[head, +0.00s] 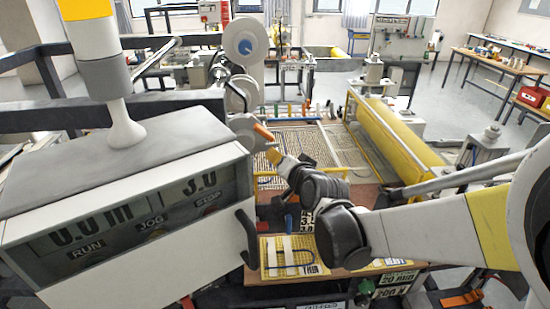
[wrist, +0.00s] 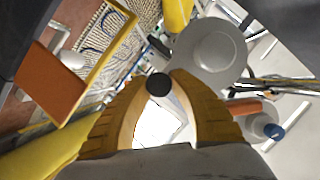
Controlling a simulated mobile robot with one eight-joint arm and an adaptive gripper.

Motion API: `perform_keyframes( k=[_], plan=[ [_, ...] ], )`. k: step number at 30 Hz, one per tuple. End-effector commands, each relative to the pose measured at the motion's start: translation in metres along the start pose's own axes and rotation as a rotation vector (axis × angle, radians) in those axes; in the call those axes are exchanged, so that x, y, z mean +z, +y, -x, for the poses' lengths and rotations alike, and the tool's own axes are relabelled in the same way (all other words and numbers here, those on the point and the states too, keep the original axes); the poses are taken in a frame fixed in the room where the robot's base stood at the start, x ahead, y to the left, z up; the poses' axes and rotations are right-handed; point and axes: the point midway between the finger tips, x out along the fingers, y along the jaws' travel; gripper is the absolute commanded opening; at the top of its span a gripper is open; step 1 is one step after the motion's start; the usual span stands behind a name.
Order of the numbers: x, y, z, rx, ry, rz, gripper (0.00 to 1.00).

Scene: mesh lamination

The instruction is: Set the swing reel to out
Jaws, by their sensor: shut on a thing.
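My gripper (wrist: 156,92) shows in the wrist view with its two orange-yellow fingers closed around a small dark round knob (wrist: 159,84). A grey disc (wrist: 212,42) with a raised centre sits just beyond the knob, to its right; it looks like part of the swing reel, but I cannot tell how they join. In the head view my gripper (head: 272,155) reaches left beside a grey rounded part (head: 243,124). White reel discs (head: 246,42), one with a blue centre, stand above it. The knob is hidden in the head view, and no in or out mark is readable.
A control box (head: 130,215) with displays and RUN, JOG and STOP labels stands at near left. A yellow roller (head: 400,130) lies right of the mesh bed (head: 305,138). A board with a mesh sample (head: 290,255) is in front. Open floor lies at right.

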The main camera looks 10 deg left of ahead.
Motion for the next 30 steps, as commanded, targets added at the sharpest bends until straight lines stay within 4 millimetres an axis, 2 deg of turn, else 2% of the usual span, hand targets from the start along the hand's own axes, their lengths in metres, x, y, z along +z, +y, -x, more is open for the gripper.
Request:
perform_keyframes(
  k=[9,18,24,30],
  plan=[
    [-0.056,0.002,0.022,0.084,0.006,0.2,0.0],
    [-0.107,-0.006,0.043,0.171,0.006,0.413,0.0],
    [-0.129,-0.013,0.052,0.213,0.005,0.515,0.0],
    [-0.14,-0.017,0.057,0.236,0.005,0.571,0.0]
  ],
)
